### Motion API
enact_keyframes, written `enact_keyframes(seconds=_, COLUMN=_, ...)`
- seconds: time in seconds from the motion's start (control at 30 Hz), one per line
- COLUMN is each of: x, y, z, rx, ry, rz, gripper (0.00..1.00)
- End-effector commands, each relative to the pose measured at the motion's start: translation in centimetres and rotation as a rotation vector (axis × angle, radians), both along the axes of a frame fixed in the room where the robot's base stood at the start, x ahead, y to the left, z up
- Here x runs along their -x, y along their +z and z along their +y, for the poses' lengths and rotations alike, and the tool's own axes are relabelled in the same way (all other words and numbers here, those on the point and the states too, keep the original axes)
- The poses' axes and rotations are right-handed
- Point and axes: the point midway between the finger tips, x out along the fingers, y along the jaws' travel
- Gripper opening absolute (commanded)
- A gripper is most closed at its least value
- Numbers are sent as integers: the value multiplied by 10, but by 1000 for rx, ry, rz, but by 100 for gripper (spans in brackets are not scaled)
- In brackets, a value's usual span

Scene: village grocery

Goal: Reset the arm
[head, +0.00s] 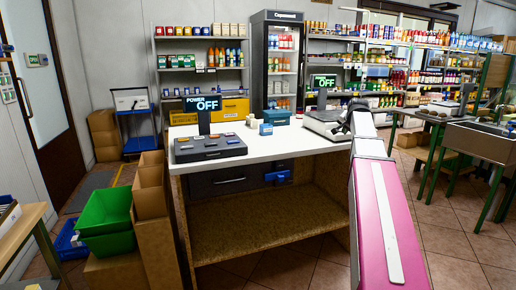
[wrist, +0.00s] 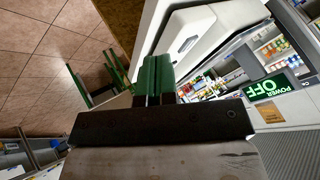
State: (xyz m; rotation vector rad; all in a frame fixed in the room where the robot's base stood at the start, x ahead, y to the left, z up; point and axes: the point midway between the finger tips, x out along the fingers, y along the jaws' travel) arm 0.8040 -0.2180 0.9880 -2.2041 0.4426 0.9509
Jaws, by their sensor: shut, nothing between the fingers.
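My arm reaches up from the lower right in the head view, with a pink link across the right front of the white counter (head: 280,143). My gripper shows in the wrist view (wrist: 157,75), with its two green fingers together and nothing between them. In the head view its end is small and dark, near the scale (head: 322,122) at the counter's right end. In the wrist view the white scale body (wrist: 185,35) lies just beyond the fingertips. I cannot tell whether the fingers touch it.
A register (head: 210,145) with a screen reading "POWER OFF" stands on the counter's left. A small blue box (head: 265,129) and a teal box (head: 277,117) sit mid-counter. A green crate (head: 105,212) and cardboard boxes stand at left. A produce table (head: 470,140) stands at right, with open floor before it.

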Motion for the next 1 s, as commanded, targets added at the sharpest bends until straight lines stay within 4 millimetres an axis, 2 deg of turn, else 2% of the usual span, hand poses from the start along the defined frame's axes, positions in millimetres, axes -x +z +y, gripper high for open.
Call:
enact_keyframes(seconds=0.27, x=23, y=-65, z=32, rx=33, ry=73, rz=86, gripper=0)
enact_keyframes(seconds=0.37, x=37, y=-99, z=49, rx=50, ry=114, rz=131, gripper=0)
enact_keyframes(seconds=0.47, x=58, y=-142, z=71, rx=73, ry=171, rz=193, gripper=0)
enact_keyframes(seconds=0.7, x=120, y=-240, z=123, rx=132, ry=326, rz=344, gripper=0)
enact_keyframes(seconds=0.87, x=170, y=-296, z=154, rx=170, ry=435, rz=442, gripper=0)
enact_keyframes(seconds=1.0, x=217, y=-339, z=178, rx=198, ry=533, rz=528, gripper=0)
